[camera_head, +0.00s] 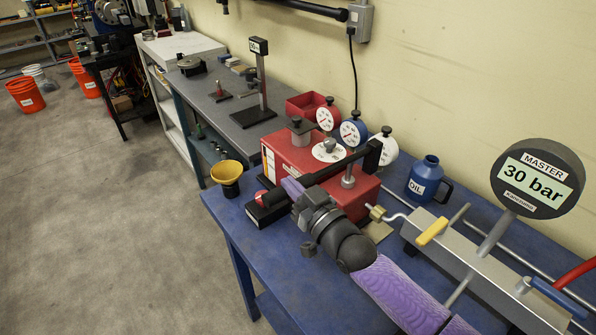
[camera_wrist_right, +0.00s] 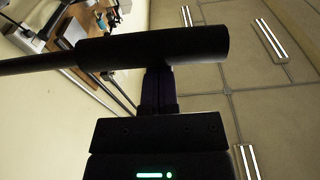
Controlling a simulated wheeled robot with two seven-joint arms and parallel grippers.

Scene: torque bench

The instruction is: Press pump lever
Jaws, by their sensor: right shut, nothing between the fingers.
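The pump is a red box (camera_head: 285,157) on the blue bench, with knobs and a round white dial on top. Its black lever (camera_head: 335,168) runs from the post at the right down toward the left front, past the box. My right gripper (camera_head: 292,187) is at the lever's outer end, with purple fingers shut and empty. In the right wrist view the thick black lever handle (camera_wrist_right: 155,47) lies across the fingers (camera_wrist_right: 158,88) and hides their tips. I cannot tell whether they touch it. My left gripper is not in view.
A yellow-and-black funnel cup (camera_head: 226,176) stands near the bench's left edge. Gauges (camera_head: 352,130) and a blue oil can (camera_head: 425,178) are behind the pump. A metal manifold (camera_head: 470,255) and a gauge reading 30 bar (camera_head: 538,178) are right.

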